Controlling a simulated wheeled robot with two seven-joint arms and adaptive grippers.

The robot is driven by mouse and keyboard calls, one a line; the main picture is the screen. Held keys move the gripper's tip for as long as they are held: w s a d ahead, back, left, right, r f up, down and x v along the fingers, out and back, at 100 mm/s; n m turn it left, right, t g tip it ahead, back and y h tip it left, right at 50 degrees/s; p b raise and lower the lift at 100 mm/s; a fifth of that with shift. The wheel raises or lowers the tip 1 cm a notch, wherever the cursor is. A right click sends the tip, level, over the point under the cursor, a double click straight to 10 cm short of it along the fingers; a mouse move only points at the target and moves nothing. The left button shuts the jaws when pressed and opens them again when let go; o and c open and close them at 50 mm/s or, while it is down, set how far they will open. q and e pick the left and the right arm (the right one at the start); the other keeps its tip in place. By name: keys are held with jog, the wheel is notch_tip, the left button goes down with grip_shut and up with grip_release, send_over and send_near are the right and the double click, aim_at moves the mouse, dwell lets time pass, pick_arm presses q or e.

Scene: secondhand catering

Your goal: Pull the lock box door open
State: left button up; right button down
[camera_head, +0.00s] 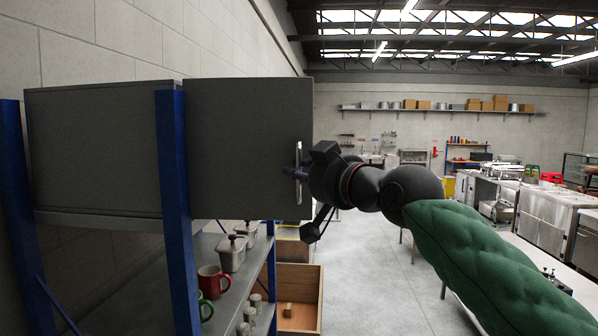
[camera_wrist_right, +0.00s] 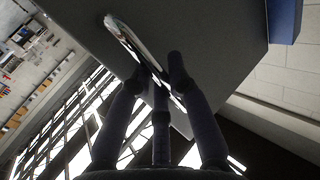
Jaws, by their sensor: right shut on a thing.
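The lock box (camera_head: 95,150) is a dark grey metal box on the upper shelf of a blue-posted rack at the left. Its flat grey door (camera_head: 245,150) sticks out to the right past the rack's front post, its face toward me, so it looks swung open. The box's inside is hidden. A pale upright bar handle (camera_head: 299,160) sits near the door's right edge. My right gripper (camera_head: 297,173) is shut on this handle from the right. The right wrist view shows the dark fingers (camera_wrist_right: 157,78) around the shiny handle (camera_wrist_right: 125,40). My left gripper is out of view.
A blue rack post (camera_head: 177,220) stands close in front of the box. Mugs (camera_head: 212,281) and metal containers (camera_head: 231,253) are on the lower shelf. A wooden crate (camera_head: 300,283) is below the door. The aisle floor (camera_head: 370,285) is clear; steel counters (camera_head: 550,225) stand right.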

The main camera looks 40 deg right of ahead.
jog(key=shift+s, duration=0.1)
dwell(0.5)
jog(key=c, duration=1.2)
grip_release()
jog(key=shift+s+d, duration=0.1)
jog(key=shift+s, duration=0.05)
jog(key=shift+s+a, duration=0.3)
jog(key=shift+s, duration=1.7)
jog(key=shift+s+a, duration=0.25)
jog(key=shift+s, duration=1.7)
jog(key=shift+s+a, duration=0.3)
jog(key=shift+s, duration=1.7)
